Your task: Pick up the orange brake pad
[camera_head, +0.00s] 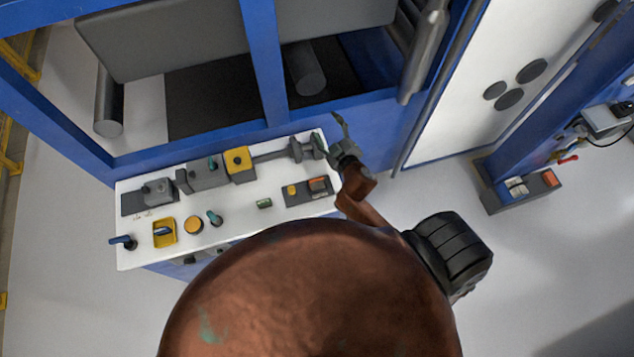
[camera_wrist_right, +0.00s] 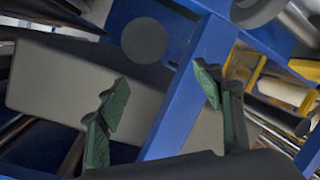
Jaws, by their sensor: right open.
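A small orange block (camera_head: 318,184), which looks like the orange brake pad, lies on a dark plate (camera_head: 304,198) at the right end of the white work surface (camera_head: 235,212) in the head view. My right gripper (camera_head: 329,136) is above and slightly right of it in that picture, at the right edge of the surface, apart from the block. In the right wrist view its green-padded fingers (camera_wrist_right: 163,95) are spread with nothing between them but background. The orange block does not show in that view. My left gripper is not in view.
A dark tray (camera_head: 520,192) stands at the right on open floor.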

